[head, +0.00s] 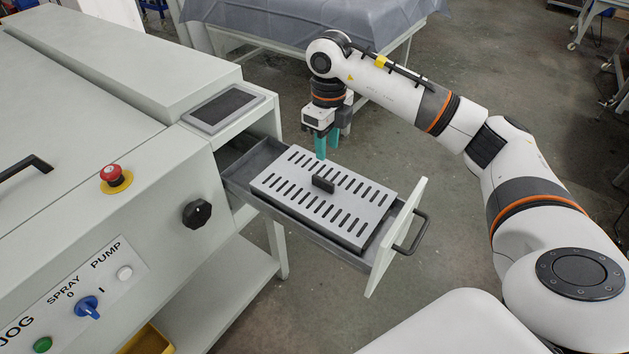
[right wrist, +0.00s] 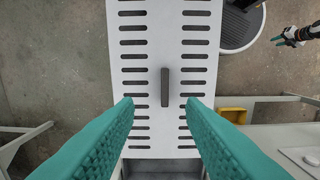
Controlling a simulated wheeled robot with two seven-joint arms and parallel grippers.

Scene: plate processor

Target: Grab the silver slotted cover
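The silver slotted cover (head: 290,180) lies in the open drawer, with rows of dark slots and a dark upright handle (head: 323,184) at its middle. The right wrist view shows the cover (right wrist: 140,75) from above, with the handle (right wrist: 165,87) near the picture's middle. My right gripper (head: 321,146) points down over the far edge of the drawer, apart from the cover. Its teal fingers (right wrist: 158,101) are open and empty, one on each side of the handle in the wrist view. My left gripper (right wrist: 282,40) shows small at the upper right of the wrist view; its opening is too small to judge.
The drawer front (head: 398,236) with its dark pull (head: 413,232) sticks out over open floor. The grey-white machine (head: 150,150), with a red stop button (head: 111,173) and black knob (head: 197,213), stands left. A cloth-covered table (head: 310,22) is behind the arm.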

